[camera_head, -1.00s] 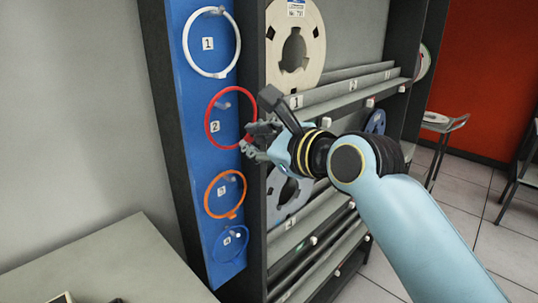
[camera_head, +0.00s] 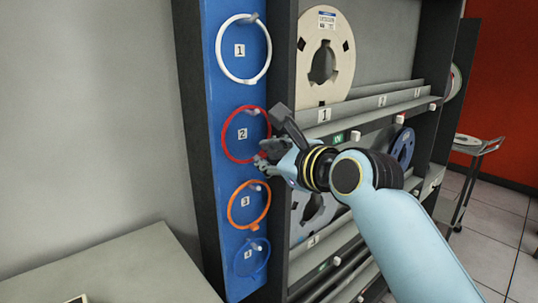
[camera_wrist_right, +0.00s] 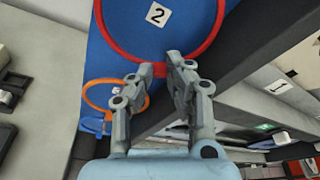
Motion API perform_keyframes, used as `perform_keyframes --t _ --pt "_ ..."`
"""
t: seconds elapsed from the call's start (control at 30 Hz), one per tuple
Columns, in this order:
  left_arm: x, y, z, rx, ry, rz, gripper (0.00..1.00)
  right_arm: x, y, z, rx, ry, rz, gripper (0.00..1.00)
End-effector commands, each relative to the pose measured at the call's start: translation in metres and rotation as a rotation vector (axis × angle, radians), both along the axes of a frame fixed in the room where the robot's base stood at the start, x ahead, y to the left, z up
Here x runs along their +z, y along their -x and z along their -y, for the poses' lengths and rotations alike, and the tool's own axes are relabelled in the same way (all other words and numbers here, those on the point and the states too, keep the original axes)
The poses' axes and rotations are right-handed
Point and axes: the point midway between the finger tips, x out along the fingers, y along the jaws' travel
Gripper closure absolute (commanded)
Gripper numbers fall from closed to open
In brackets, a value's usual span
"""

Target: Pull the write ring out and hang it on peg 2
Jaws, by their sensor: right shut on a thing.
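The red ring (camera_head: 224,138) is upright against the blue board, around the number 2 label (camera_head: 242,133). Peg 2 (camera_head: 253,112) shows at the inside of its top edge; I cannot tell whether the ring rests on it. My right gripper (camera_head: 263,157) is shut on the ring's lower edge. In the right wrist view the fingertips (camera_wrist_right: 165,70) pinch the bottom of the red ring (camera_wrist_right: 107,35). My left gripper is not in view.
The blue board (camera_head: 214,120) also holds a white ring (camera_head: 220,58) above, and an orange ring (camera_head: 230,205) and a blue ring (camera_head: 236,265) below. A dark-framed rack (camera_head: 285,120) with a cream reel (camera_head: 338,55) stands close on the right. A grey tabletop (camera_head: 130,270) is at lower left.

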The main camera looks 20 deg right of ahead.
Motion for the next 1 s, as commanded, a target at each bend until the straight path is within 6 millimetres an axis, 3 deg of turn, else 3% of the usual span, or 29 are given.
perform_keyframes --t 0.03,0.07,0.1,0.27,0.6,0.7,1.0 --pt "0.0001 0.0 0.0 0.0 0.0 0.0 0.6 0.0001 0.0001 0.0001 0.0 0.0 0.0 1.0" --pt "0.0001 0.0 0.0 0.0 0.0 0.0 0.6 0.0001 0.0001 0.0001 0.0 0.0 0.0 0.83" --pt "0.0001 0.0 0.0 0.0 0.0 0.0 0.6 0.0002 0.0001 0.0 0.0 0.0 0.0 0.77" --pt "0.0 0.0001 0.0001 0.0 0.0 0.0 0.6 0.0002 0.0 0.0001 0.0 0.0 0.0 0.58" --pt "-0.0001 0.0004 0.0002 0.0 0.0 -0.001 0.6 0.0009 -0.0001 0.0004 -0.001 0.001 0.002 0.58" --pt "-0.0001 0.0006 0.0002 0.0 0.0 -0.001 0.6 0.0009 -0.0001 0.0004 -0.001 0.001 0.002 0.69" --pt "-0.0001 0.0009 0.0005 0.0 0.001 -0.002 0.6 0.0003 0.0 0.0002 -0.001 0.0 0.001 0.69"
